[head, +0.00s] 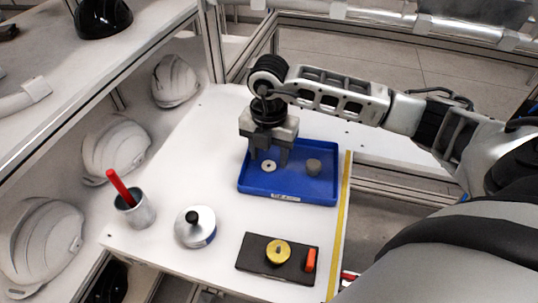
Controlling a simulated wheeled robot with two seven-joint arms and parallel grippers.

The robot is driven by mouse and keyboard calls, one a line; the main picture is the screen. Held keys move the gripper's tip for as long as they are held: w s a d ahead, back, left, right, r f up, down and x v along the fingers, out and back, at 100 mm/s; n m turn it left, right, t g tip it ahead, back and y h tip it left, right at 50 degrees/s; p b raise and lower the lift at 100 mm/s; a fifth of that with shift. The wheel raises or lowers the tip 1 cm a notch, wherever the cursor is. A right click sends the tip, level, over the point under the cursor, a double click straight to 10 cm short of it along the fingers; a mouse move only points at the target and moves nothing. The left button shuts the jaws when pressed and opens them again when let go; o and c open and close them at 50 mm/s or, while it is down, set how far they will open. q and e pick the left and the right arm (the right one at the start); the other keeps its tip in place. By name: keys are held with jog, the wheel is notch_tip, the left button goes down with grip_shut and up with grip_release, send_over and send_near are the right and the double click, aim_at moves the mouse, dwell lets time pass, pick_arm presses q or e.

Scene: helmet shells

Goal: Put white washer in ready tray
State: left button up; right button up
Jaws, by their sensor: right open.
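The white washer (268,166), a small pale ring with a dark hole, lies flat in the left part of a blue tray (319,188). The tray has a small label on its front rim, too small to read surely; it is the only tray I see. My right gripper (269,158) points down over the tray's left part, its fingers apart and empty. The washer shows between and just below the fingertips, not gripped. My left gripper is not in view.
A grey round piece (313,167) sits in the tray's right half. Nearer are a metal cup (136,214) with a red-handled tool, a round lidded container (194,228), and a dark block (251,262) with yellow and orange pieces. White helmet shells (116,146) line the left shelf.

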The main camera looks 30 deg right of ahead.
notch_tip(320, 180, up, 11)
dwell(0.3)
notch_tip(320, 180, down, 12)
jog(key=shift+f, duration=0.15)
notch_tip(320, 180, up, 3)
jog(key=shift+a+f, duration=0.1)
jog(key=shift+r, duration=0.45)
dwell(0.3)
